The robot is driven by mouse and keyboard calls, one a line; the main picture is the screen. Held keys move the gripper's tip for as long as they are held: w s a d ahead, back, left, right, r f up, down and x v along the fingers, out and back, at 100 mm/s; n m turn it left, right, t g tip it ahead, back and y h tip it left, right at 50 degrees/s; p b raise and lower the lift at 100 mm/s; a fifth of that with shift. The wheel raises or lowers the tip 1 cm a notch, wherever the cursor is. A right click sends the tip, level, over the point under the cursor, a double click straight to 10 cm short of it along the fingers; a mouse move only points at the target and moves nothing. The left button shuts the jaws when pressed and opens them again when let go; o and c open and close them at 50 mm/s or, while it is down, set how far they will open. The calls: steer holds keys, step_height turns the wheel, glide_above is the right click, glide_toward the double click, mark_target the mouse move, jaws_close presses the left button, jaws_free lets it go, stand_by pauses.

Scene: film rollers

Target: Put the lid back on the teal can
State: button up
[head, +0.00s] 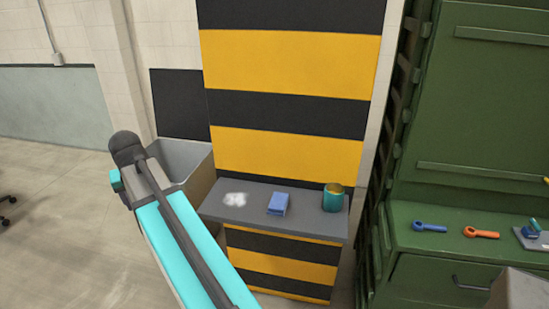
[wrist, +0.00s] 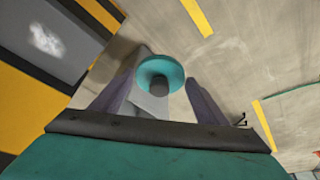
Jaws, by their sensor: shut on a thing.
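The teal can (head: 333,200) stands upright at the right end of a grey shelf (head: 255,213) in the head view. Its top is open and shows a yellowish inside. My gripper (wrist: 162,94) is shut on the teal lid (wrist: 160,67), a round disc with a dark knob, seen between the fingers in the wrist view. The lid is held in the air, away from the can. The can does not show in the wrist view. In the head view my arm reaches up at left; my fingers cannot be made out there.
A blue folded item (head: 278,204) and a white patch (head: 235,200) are on the shelf left of the can. A grey bin (head: 187,163) stands behind my arm. A striped wall rises behind the shelf. A green cabinet (head: 465,240) with blue and orange tools is at right.

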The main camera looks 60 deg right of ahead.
steer(key=s+d+r+m+g+h+p, duration=0.1)
steer(key=s+d+m+p, duration=0.3)
steer(key=d, duration=0.6)
steer(key=s+d+m+g+b, duration=0.1)
steer(key=s+d+m, duration=0.1)
steer(key=s+d, duration=0.65)
steer(key=s+d+r+m+g+h+p, duration=0.1)
steer(key=s+d+m+p, duration=0.2)
steer(key=d, duration=0.8)
steer(key=s+d+m+g+p, duration=0.1)
steer(key=s+d+m, duration=0.2)
steer(key=s, duration=0.6)
steer(key=s+d+m+g+p, duration=0.1)
steer(key=s+d+m, duration=0.2)
steer(key=s+d, duration=0.5)
steer(key=s+d+m+p, duration=0.1)
steer(key=s+d+m, duration=0.1)
steer(key=s+d, duration=0.4)
steer(key=s, duration=0.3)
steer(key=shift+s+r+m+g, duration=0.35)
steer(key=shift+r+m+g, duration=0.05)
steer(key=shift+f, duration=0.2)
steer(key=shift+f+b, duration=0.6)
steer(key=shift+f, duration=0.85)
jaws_close()
steer(key=shift+f+b, duration=1)
steer(key=shift+f, duration=0.6)
